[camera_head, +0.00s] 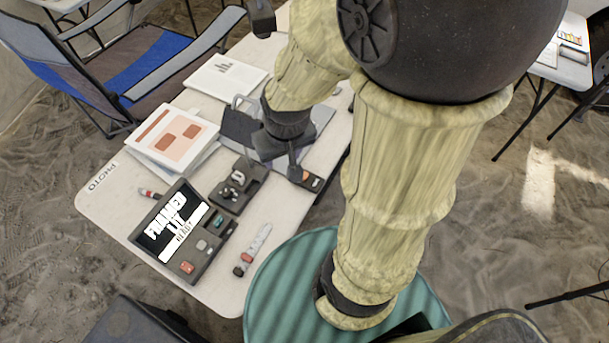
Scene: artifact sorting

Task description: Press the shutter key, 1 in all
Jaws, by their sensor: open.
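A dark console (208,258) lies near the front left of the table, with a lit screen (172,224) reading "FRAMED UP" and "READY". Beside the screen are a red key (187,267), a pale grey key (201,245) and a teal key (218,221). Key labels are too small to read, so I cannot tell which is the shutter key. My gripper (270,150) is above the table, beyond and to the right of the console, apart from the keys. It is open; my wrist hides part of it.
A dark device with metal parts (238,184) sits beside the console. A small dark box with an orange patch (312,181) lies near my gripper. A grey strip-like tool (254,246) lies at the front. Papers (172,132) are at left, and a blue folding chair (140,70) stands behind.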

